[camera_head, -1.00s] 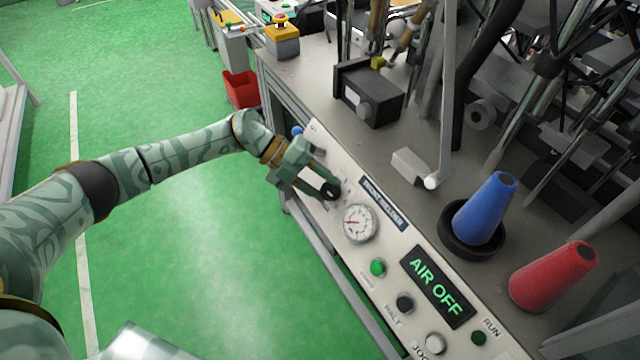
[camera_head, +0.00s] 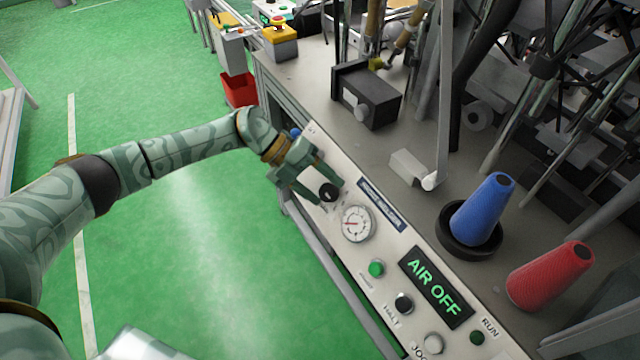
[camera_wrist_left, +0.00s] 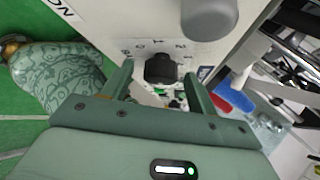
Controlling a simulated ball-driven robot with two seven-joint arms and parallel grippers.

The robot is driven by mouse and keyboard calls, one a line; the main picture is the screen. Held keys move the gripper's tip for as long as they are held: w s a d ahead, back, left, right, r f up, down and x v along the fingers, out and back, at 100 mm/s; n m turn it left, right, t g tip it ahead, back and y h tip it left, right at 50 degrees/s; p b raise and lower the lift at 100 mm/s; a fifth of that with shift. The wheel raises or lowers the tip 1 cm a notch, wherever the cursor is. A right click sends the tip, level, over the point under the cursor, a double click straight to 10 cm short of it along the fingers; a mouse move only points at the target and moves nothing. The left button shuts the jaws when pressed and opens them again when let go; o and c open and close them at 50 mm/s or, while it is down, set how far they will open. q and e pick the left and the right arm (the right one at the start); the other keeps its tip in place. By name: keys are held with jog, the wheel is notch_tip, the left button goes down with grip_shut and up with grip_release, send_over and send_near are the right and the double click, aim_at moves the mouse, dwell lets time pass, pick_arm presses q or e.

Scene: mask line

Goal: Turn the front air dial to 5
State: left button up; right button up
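The black air dial (camera_head: 328,192) is a round knob on the sloped white control panel (camera_head: 385,258), beside the white gauge (camera_head: 357,224). It also shows in the left wrist view (camera_wrist_left: 160,68), with small marks around it that I cannot read clearly. My left gripper (camera_head: 331,194) is open at the dial. Its two fingers (camera_wrist_left: 158,80) lie on either side of the knob, with a gap visible on both sides. The dial's setting cannot be read. The gauge has a red needle. My right gripper is not in view.
The display (camera_head: 436,286) reads AIR OFF. A green button (camera_head: 376,268) and a black button (camera_head: 403,303) sit farther along the panel.

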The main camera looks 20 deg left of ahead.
pick_arm(q)
jog(key=p+v, duration=0.1)
jog(key=v, duration=1.5)
jog(key=shift+a+p, duration=0.15)
jog(key=shift+p, duration=0.2)
jog(key=shift+w+r, duration=0.1)
jog(key=shift+w, duration=0.05)
